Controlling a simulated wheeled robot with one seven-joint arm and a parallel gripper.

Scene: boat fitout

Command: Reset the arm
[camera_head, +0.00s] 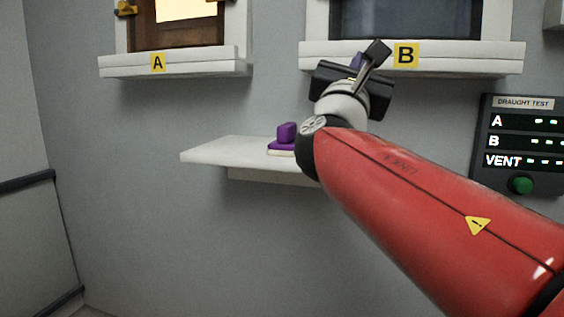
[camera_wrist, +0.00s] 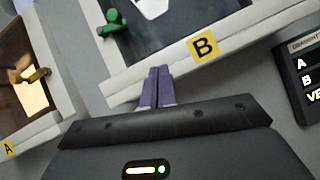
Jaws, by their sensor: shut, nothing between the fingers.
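My gripper (camera_wrist: 157,88) shows in the wrist view with its two purple-grey fingers together and nothing between them. In the head view my gripper (camera_head: 357,62) is at the end of my red arm, in front of the sill of window B. The fingers are mostly hidden there by the gripper body. In the wrist view the fingertips overlap the sill below window B; whether they touch it I cannot tell.
Window A's sill (camera_head: 228,65) is at the left, and window B's sill (camera_head: 480,58) at the right. A white shelf (camera_head: 215,155) holds a purple object (camera_head: 286,133). A draught test panel (camera_head: 522,140) with a green button hangs right. A green latch (camera_wrist: 113,24) is on window B, an orange one (camera_wrist: 32,76) on A.

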